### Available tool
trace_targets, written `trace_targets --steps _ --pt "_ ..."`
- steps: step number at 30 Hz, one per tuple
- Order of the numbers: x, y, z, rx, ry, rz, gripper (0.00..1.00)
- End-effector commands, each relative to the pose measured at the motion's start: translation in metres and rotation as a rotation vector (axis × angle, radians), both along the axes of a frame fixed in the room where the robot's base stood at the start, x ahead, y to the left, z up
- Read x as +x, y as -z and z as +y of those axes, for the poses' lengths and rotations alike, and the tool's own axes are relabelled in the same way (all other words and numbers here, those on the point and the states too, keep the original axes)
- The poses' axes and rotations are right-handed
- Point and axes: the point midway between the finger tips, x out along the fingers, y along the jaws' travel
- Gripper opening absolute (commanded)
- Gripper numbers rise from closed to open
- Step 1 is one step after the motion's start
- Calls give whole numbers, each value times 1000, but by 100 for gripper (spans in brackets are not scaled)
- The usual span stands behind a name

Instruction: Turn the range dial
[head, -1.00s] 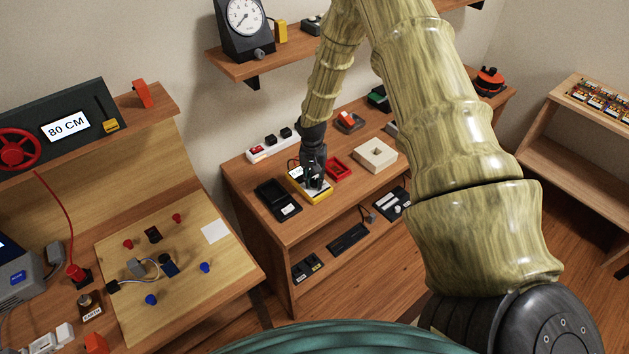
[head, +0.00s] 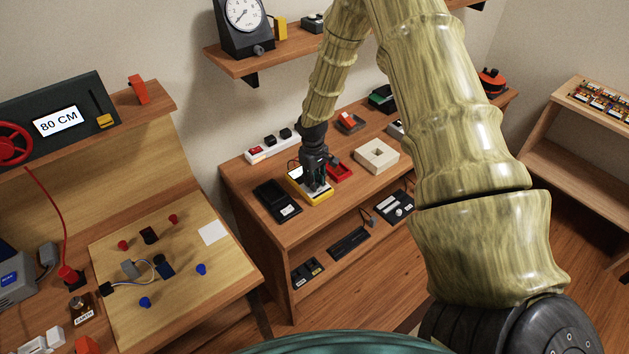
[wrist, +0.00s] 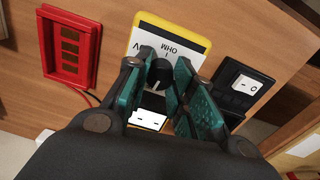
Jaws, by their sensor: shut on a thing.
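The yellow-edged meter (head: 325,197) lies on the wooden bench, with my gripper (head: 314,186) directly over it. The black range dial (wrist: 157,76) sits between the green pads of my gripper (wrist: 158,88). My fingers are shut on the dial. Its lower part is hidden by the fingers.
A red tray (wrist: 72,52) lies beside the meter, with a thin cable near it. A cream block (head: 377,156) and a power strip (head: 272,146) stand on the same bench.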

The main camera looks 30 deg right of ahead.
Motion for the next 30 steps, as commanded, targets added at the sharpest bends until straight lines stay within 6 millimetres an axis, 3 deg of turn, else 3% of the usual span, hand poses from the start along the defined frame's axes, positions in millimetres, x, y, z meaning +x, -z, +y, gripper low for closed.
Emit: trace_targets --steps 9,25,26,29,30 --pt "0 0 0 0 -118 0 0" --pt "0 0 0 0 -141 0 0" --pt "0 0 0 0 -141 0 27" --pt "0 0 0 0 -141 0 46" --pt "0 0 0 0 -141 0 47"
